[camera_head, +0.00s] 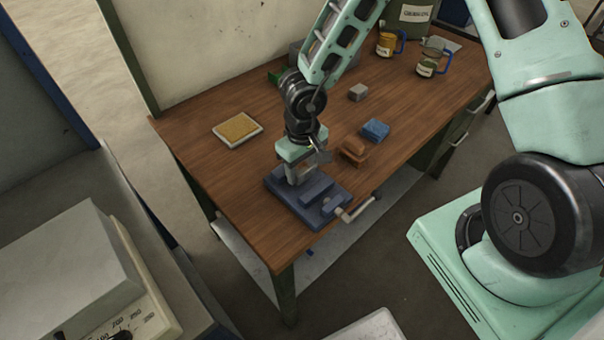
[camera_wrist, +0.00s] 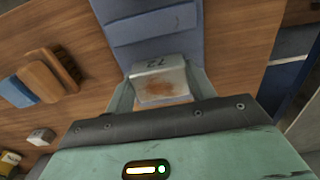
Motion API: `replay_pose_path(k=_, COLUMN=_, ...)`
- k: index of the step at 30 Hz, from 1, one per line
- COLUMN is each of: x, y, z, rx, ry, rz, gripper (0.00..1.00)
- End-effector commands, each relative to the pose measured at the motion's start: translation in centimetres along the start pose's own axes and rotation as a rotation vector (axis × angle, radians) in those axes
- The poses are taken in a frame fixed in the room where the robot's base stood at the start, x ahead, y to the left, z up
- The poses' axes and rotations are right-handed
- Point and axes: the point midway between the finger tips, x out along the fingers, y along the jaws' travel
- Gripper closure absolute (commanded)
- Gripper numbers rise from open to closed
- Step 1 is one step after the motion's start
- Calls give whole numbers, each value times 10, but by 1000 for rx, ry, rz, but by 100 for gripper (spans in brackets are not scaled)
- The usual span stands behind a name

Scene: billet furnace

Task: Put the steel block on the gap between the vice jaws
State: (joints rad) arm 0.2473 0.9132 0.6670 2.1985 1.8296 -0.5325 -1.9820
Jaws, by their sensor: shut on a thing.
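The steel block (camera_wrist: 160,82) is a grey metal block with a rusty patch and the mark 72, seen in the wrist view. My gripper (camera_wrist: 160,92) is shut on it, one finger on each side. In the head view my gripper (camera_head: 298,172) points down over the far left part of the blue vice (camera_head: 316,199). The vice also shows in the wrist view (camera_wrist: 150,35), just beyond the block. Its handle sticks out at the front right. The gap between the jaws is hard to make out, and I cannot tell whether the block touches the vice.
A brown wooden piece (camera_head: 353,151), a blue block (camera_head: 375,130) and a small grey block (camera_head: 357,92) lie right of the arm. A tray with a yellow pad (camera_head: 237,128) lies left. Mugs (camera_head: 432,57) stand at the back. The table's left front is clear.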

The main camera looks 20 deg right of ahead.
Motion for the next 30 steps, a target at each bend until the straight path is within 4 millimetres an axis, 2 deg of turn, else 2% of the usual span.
replay_pose_path(k=3, x=19, y=-1, z=0, rx=-2, ry=-1, rz=0, gripper=96)
replay_pose_path(k=5, x=24, y=-1, z=0, rx=-2, ry=-1, rz=0, gripper=96)
replay_pose_path(k=17, x=27, y=0, z=0, rx=-1, ry=1, rz=0, gripper=96)
replay_pose_path(k=18, x=27, y=0, z=0, rx=0, ry=1, rz=0, gripper=34)
replay_pose_path(k=19, x=27, y=0, z=0, rx=0, ry=1, rz=0, gripper=26)
replay_pose_path(k=20, x=27, y=0, z=0, rx=0, ry=1, rz=0, gripper=24)
replay_pose_path(k=30, x=24, y=0, z=0, rx=0, ry=1, rz=0, gripper=24)
